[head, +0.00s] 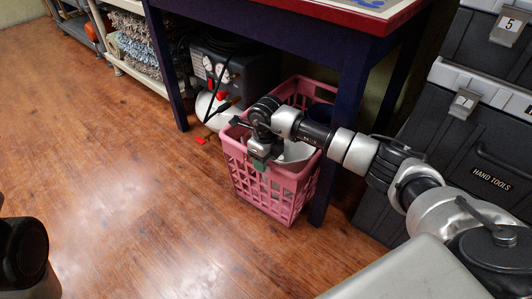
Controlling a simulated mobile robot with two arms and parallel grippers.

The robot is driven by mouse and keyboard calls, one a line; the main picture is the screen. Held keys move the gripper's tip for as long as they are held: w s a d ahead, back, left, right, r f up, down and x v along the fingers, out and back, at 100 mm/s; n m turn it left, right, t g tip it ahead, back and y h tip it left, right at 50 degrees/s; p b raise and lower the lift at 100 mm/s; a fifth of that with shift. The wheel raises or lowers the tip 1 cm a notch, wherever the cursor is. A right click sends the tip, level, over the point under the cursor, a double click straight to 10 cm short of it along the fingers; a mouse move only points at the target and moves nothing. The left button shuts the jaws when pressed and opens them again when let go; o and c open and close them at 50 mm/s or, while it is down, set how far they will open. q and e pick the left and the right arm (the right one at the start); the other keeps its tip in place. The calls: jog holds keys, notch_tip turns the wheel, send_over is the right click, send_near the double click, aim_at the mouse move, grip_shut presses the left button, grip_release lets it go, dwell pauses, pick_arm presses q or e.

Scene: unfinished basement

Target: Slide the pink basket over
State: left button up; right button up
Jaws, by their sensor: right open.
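The pink basket (265,192) is a tall plastic lattice basket standing on the wood floor, partly under a dark blue table (270,16). Something white and something dark blue show inside it. My right arm reaches in from the right across the basket's top. My right gripper (259,163) points down at the basket's near rim and is open. It overlaps the rim in the picture; I cannot tell whether it touches. Part of the basket's rim and inside is hidden behind my arm. My left gripper is not in view.
A table leg (325,188) stands close against the basket's right side. An air compressor (232,72) with gauges and a hose sits behind it to the left. Black tool cases (470,150) are stacked at the right. The floor (120,150) left and in front is clear.

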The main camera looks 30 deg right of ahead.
jog(key=shift+f+b, duration=0.45)
jog(key=shift+f, duration=0.85)
jog(key=shift+c, duration=0.2)
grip_shut()
dwell(0.4)
